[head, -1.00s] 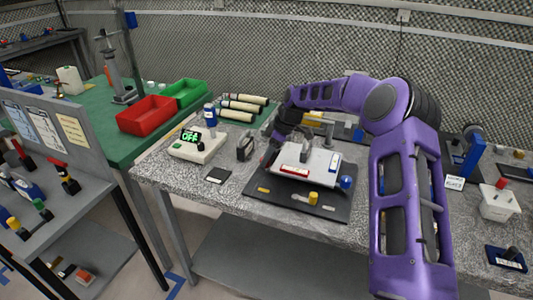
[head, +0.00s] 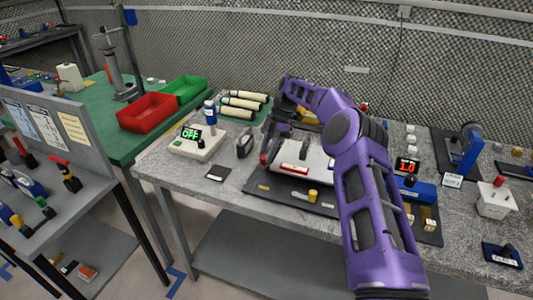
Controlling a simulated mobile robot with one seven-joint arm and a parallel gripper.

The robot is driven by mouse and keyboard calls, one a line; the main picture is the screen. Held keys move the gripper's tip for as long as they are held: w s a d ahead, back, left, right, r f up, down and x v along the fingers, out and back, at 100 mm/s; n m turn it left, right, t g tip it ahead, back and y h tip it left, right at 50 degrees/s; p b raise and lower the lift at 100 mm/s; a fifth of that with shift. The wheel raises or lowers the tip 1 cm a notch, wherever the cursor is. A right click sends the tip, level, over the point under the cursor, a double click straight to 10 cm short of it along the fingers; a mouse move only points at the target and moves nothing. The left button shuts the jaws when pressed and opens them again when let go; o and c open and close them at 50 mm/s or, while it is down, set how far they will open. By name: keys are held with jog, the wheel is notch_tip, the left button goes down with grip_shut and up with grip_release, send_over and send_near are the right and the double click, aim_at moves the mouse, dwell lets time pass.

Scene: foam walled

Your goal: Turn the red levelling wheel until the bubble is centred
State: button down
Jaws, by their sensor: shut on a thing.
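The levelling plate (head: 318,162) is a pale tilting slab on a dark base (head: 280,189) in the middle of the grey bench. A red-and-white strip (head: 293,168), which looks like the level vial, lies along its front; the bubble is too small to make out. The red wheel (head: 263,159) shows at the plate's left edge. My gripper (head: 269,150) reaches down there from above and is shut on the red wheel; its fingertips are mostly hidden. A yellow knob (head: 312,195) stands at the front of the base. My purple arm covers the plate's right end.
A cream box with a green "OFF" display (head: 191,133) and a dark block (head: 245,145) stand left of the plate. A red-digit display (head: 406,165) and a blue block (head: 416,188) stand right of my arm. Cream cylinders (head: 243,104) lie behind.

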jog(key=shift+n, duration=0.3)
jog(key=c, duration=0.7)
grip_release()
jog(key=shift+c, duration=0.2)
notch_tip(320, 180, up, 10)
